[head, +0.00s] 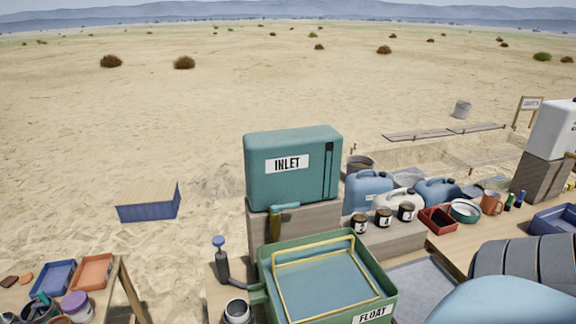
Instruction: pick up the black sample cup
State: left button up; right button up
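Three small dark cups with pale labels stand in a row on a block right of the green tank: a left one (360,224), a middle one (383,217) and a right one (406,211). They look black or very dark brown, and their labels are too small to read surely. I cannot tell which of them is the black sample cup. A grey cup (237,312) stands at the bottom edge, left of the FLOAT tray. Neither of my grippers shows in the head view.
The green INLET tank (292,168) and green FLOAT tray (375,314) fill the middle. Blue jugs (368,192) stand behind the dark cups. A red tray (437,219) lies to their right. A grey ribbed shape (527,262) covers the lower right. A side table holds an orange tray (93,271).

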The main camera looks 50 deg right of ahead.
aim_at(359, 223)
jog(key=z, duration=2.05)
